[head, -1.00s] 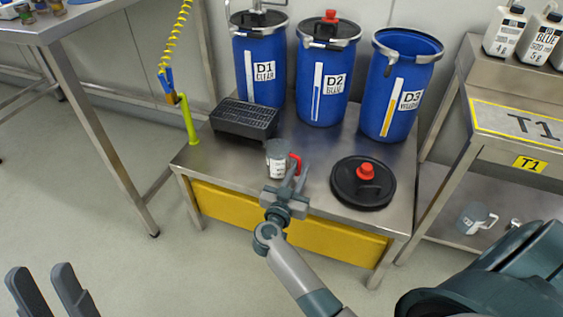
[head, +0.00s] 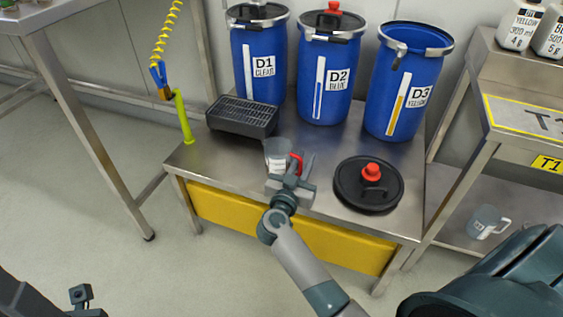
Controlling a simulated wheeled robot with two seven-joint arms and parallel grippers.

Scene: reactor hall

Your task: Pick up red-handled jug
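The red-handled jug (head: 277,155) is a small clear jug with a white label, upright on the steel bench near its front edge. Its red handle (head: 297,163) is on its right side. My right gripper (head: 299,165) is at the handle, its fingers spread, with one finger right of the handle and the other partly hidden near it. I cannot tell whether they touch the handle. Dark parts of my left arm show in the lower left corner; its fingertips are out of the picture.
Three blue drums, D1 (head: 258,75), D2 (head: 323,85) and open D3 (head: 398,100), stand behind. A black grated tray (head: 242,117) is left of the jug, a black lid with red knob (head: 368,190) right. Another clear jug (head: 484,222) sits on the right-hand cart's lower shelf.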

